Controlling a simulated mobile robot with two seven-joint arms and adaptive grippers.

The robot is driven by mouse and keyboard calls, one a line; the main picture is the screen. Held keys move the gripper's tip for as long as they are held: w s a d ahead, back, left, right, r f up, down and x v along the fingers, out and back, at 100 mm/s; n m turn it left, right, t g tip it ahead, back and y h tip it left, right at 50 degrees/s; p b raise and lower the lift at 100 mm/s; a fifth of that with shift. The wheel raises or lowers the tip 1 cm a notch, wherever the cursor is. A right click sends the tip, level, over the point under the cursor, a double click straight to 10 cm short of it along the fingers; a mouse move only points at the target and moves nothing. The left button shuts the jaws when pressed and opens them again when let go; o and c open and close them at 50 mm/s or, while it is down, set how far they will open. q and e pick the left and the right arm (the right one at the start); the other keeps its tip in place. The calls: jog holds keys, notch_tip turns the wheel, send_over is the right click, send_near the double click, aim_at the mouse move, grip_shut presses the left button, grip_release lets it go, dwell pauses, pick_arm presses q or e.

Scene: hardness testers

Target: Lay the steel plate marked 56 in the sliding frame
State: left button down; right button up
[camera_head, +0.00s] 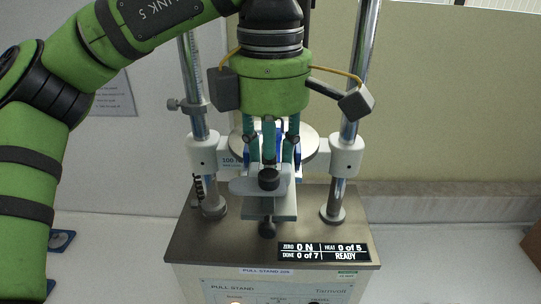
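My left gripper (269,165) hangs fingers-down in front of the pull stand (270,250), between its two upright columns. Its teal fingers reach down to a grey metal fixture (284,205) with black knobs. Whether the fingers touch the fixture or hold something is unclear, since parts overlap. No plate with a readable 56 shows. I cannot tell whether the fixture is the sliding frame; the gripper covers its back part. My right gripper is not in view.
Chrome columns (350,135) with white collars stand on both sides of the gripper. A display (324,251) reads READY, 0 N and DONE 0 of 7. Blue objects (61,241) lie at the far left.

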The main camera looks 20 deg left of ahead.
pick_arm(q)
jog(key=c, duration=0.8)
grip_release()
jog(key=shift+w+a+f, duration=0.1)
jog(key=shift+w, duration=0.2)
jog(key=shift+s, duration=0.1)
jog(key=shift+r, duration=6.05)
